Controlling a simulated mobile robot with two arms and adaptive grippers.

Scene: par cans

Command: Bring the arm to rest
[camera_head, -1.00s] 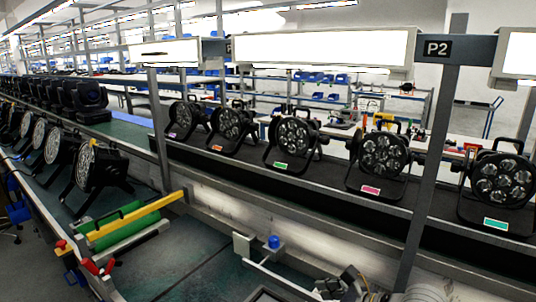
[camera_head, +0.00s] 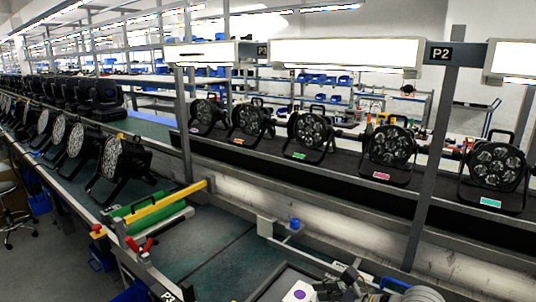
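A dark grey metal gripper (camera_head: 345,284), which seems to be my right one, is low at the bottom edge of the head view. A pale rounded arm part with a blue edge (camera_head: 412,291) lies to its right. Its fingers are small and cluttered, so I cannot tell whether they are open or shut. A white box with a purple dot (camera_head: 299,292) is just left of it; I cannot tell whether they touch. My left gripper is not in view.
Several par cans stand on the dark far shelf (camera_head: 340,179), and more line the left bench. A post marked P2 (camera_head: 432,160) rises right. The green bench top (camera_head: 215,245) has clear room.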

